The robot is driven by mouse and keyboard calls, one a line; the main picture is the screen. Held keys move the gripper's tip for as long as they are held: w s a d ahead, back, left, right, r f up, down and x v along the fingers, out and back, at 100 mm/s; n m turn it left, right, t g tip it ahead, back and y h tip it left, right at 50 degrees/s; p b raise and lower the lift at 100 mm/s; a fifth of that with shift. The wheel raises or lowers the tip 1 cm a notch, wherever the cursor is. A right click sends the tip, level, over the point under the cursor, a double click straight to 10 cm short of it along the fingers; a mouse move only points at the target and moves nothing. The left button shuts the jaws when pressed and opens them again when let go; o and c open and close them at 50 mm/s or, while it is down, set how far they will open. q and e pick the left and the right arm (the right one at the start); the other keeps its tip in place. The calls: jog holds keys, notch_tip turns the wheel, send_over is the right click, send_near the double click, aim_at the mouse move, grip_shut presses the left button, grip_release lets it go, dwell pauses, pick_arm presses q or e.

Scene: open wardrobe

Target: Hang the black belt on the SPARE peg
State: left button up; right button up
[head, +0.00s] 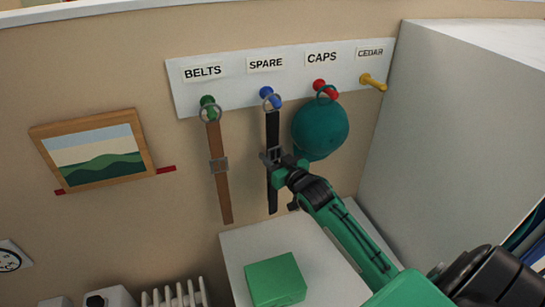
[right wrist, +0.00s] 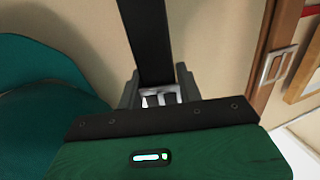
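The black belt (head: 272,128) hangs straight down, its ring looped over the blue peg (head: 266,92) under the SPARE label (head: 266,63). Whether the ring sits fully back on the peg is hard to tell. My right gripper (head: 271,156) is at the belt's middle, below the peg. In the right wrist view the belt (right wrist: 147,40) runs between the two fingers of the right gripper (right wrist: 159,88), which sit close against its edges and look shut on it. My left gripper is not in view.
The brown belt (head: 218,150) hangs on the green peg at left. The teal cap (head: 320,127) hangs on the red peg, close right of my gripper. The yellow peg (head: 373,82) is bare. A green box (head: 275,280) sits on a white surface below. A tilted picture (head: 93,152) hangs left.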

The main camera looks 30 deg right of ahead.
jog(key=o, duration=0.4)
jog(key=shift+s+f, duration=0.1)
jog(key=shift+s, duration=0.2)
jog(key=s+b, duration=0.5)
jog(key=s, duration=0.8)
jog(key=shift+d+r, duration=0.2)
jog(key=shift+s, duration=0.15)
